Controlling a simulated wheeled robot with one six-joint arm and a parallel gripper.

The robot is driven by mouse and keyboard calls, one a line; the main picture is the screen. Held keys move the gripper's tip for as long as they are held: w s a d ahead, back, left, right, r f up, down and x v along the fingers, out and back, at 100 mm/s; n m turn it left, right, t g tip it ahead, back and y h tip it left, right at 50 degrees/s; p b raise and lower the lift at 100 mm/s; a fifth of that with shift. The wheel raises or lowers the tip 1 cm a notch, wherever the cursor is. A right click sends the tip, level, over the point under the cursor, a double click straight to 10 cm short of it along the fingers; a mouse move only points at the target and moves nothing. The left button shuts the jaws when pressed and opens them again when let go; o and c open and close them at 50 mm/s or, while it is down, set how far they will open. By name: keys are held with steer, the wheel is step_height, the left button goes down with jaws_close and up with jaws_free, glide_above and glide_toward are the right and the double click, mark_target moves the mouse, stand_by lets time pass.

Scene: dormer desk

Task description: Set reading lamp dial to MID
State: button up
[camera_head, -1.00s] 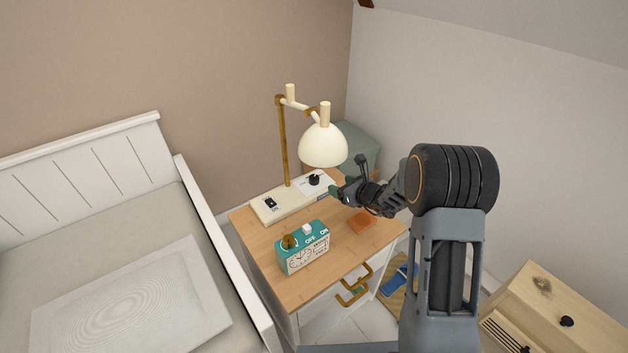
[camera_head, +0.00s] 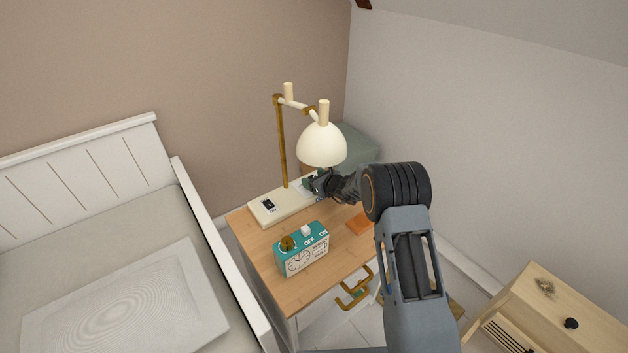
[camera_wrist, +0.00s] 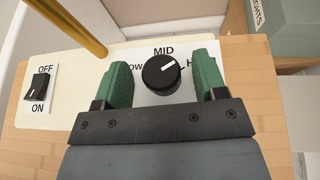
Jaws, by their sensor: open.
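The reading lamp (camera_head: 321,145) stands on the nightstand, with a brass post and a cream shade. Its pale base (camera_head: 284,205) carries a black round dial (camera_wrist: 161,75), seen in the wrist view. The dial's white pointer aims up and right, between the MID label (camera_wrist: 163,50) and the partly covered HIGH label (camera_wrist: 199,62). My gripper (camera_wrist: 162,76) is open, with one green finger on each side of the dial and a gap on both sides. In the head view my gripper (camera_head: 314,186) is beneath the shade and hides the dial.
A black ON/OFF rocker switch (camera_wrist: 39,89) sits on the base's left. A teal clock (camera_head: 302,250) stands at the nightstand's front, an orange item (camera_head: 360,223) to its right. The brass post (camera_wrist: 68,27) rises beside the dial. A grey-green box (camera_head: 357,143) is behind.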

steer(key=shift+w, duration=0.1)
steer(key=c, duration=0.9)
steer(key=shift+n+y+p, duration=0.3)
steer(key=shift+d+n+g+y+p, duration=0.1)
steer(key=shift+n+g+y+p, duration=0.25)
steer(key=shift+n+g+y, duration=0.25)
steer(key=n+g, duration=0.1)
steer(key=n+g+y, duration=0.2)
steer(key=shift+w+f+n+g+b, duration=0.15)
steer(key=shift+f+n+g+b, duration=0.15)
steer(key=shift+g, duration=0.1)
steer(key=n+g+y+b, duration=0.1)
steer(key=n+g+b, duration=0.1)
steer(key=shift+w+g, duration=0.1)
steer(key=shift+g, duration=0.2)
steer(key=shift+n+g+b, duration=0.9)
steer(key=shift+n+b, duration=0.1)
steer(key=shift+b, duration=0.15)
steer(key=shift+r+n+g+y+b, duration=0.2)
steer(key=shift+n+g+y+b, duration=0.1)
steer(key=shift+n+g+b, duration=0.25)
